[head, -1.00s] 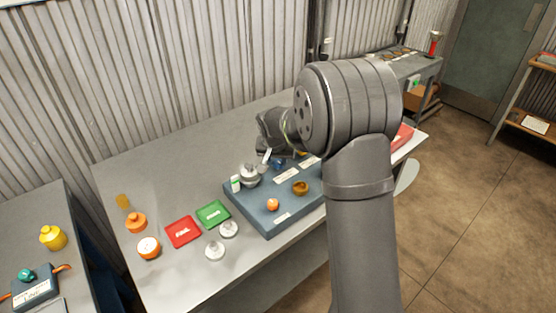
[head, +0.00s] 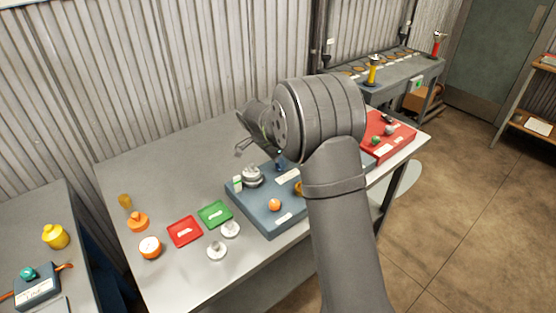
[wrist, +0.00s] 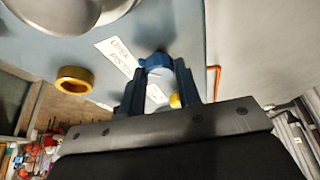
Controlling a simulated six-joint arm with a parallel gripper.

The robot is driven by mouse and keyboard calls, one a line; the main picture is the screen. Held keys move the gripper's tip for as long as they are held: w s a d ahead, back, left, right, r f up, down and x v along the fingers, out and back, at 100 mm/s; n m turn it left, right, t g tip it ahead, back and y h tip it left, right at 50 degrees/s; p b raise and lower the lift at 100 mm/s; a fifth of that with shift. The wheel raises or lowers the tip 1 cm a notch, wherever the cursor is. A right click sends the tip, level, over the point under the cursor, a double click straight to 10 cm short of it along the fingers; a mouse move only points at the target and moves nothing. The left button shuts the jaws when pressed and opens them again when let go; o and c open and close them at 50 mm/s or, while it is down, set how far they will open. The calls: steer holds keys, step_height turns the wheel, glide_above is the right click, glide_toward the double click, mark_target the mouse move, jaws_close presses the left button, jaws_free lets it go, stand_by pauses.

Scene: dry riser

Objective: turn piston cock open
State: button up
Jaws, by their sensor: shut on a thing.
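In the wrist view, my gripper (wrist: 160,88) has its two dark blue fingers on either side of a blue knob (wrist: 157,62) on the blue-grey board (wrist: 215,20). It is shut on this knob, which appears to be the piston cock's handle. Whether the cock has turned cannot be read.
A silver domed fitting (head: 252,176) stands left of my gripper on the board. An orange knob (head: 274,204) and a brass ring (wrist: 74,80) are close by. Red (head: 184,231) and green (head: 214,213) trays lie left. A red board (head: 400,140) is at the right.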

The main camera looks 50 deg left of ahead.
steer(key=shift+m, duration=0.5)
steer(key=o, duration=1)
steer(key=shift+c, duration=0.2)
steer(key=v, duration=1.7)
steer(key=shift+a+r, duration=0.25)
steer(key=shift+a, duration=0.05)
steer(key=shift+f, duration=0.1)
steer(key=x, duration=1.7)
steer(key=shift+d+f, duration=0.15)
steer(key=shift+d, duration=0.1)
